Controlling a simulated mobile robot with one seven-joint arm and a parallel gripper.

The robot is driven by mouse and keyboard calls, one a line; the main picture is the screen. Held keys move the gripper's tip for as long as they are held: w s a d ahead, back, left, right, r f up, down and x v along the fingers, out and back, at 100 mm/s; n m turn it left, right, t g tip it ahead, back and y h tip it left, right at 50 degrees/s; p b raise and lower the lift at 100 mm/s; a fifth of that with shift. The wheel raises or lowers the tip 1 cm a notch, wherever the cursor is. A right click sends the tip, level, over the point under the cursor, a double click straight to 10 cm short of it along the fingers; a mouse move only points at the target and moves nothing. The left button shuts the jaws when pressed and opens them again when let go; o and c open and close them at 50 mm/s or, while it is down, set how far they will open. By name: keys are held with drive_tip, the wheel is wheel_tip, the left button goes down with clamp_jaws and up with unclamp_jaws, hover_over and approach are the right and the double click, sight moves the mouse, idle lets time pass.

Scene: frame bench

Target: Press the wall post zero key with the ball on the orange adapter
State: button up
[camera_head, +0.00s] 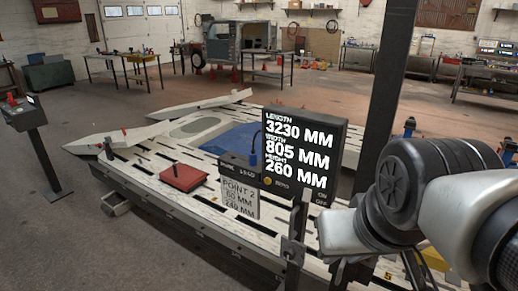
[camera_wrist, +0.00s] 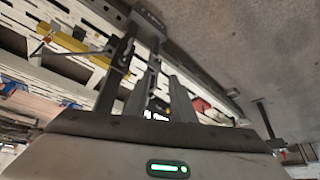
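A dark display (camera_head: 300,155) on a thin post shows length, width and height in white figures. A small round yellow key (camera_head: 267,181) is on its lower left, with tiny lettering beside it. I cannot tell whether this is the wall post zero key. I cannot make out an orange adapter or its ball in either view. My gripper's body (camera_wrist: 167,150), with a green light, fills the bottom of the wrist view. Grey upright parts rise beyond it, but I cannot separate its fingers from the structure behind. In the head view my arm is at the right and the gripper is hidden.
A pale slatted frame bench (camera_head: 150,165) fills the middle, with a red pad (camera_head: 183,177) on it. A smaller panel (camera_head: 239,197) reads "POINT 2". A thick dark pillar (camera_head: 385,100) stands near my arm. A pedestal console (camera_head: 24,115) stands left, with open floor around it.

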clamp_jaws()
idle(1.4)
